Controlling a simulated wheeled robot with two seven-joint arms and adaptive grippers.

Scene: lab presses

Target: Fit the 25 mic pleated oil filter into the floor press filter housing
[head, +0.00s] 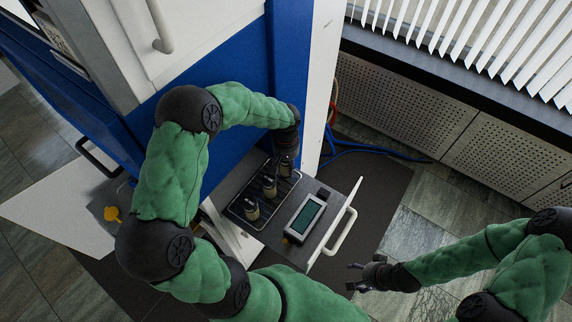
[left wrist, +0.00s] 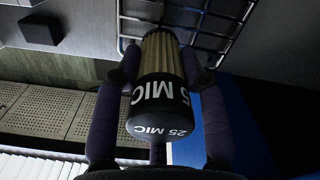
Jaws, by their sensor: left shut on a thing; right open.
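My left gripper (left wrist: 160,85) is shut around the 25 mic pleated oil filter (left wrist: 163,92), which has a black cap with white "25 MIC" lettering and a tan pleated body. In the head view this gripper (head: 287,152) is over the far end of a wire rack (head: 236,208). The filter's far end is at the rack's wires (left wrist: 222,28); I cannot tell whether it still sits in the rack. Two other filters (head: 270,187) (head: 251,209) stand in the rack. My right gripper (head: 358,277) is open and empty at the lower right. I cannot make out the filter housing.
A white handle (head: 344,228) is at the cart's right. A blue and white press cabinet (head: 237,70) stands behind. A yellow fitting (head: 112,213) is at left. Blue hoses (head: 375,152) lie on the floor.

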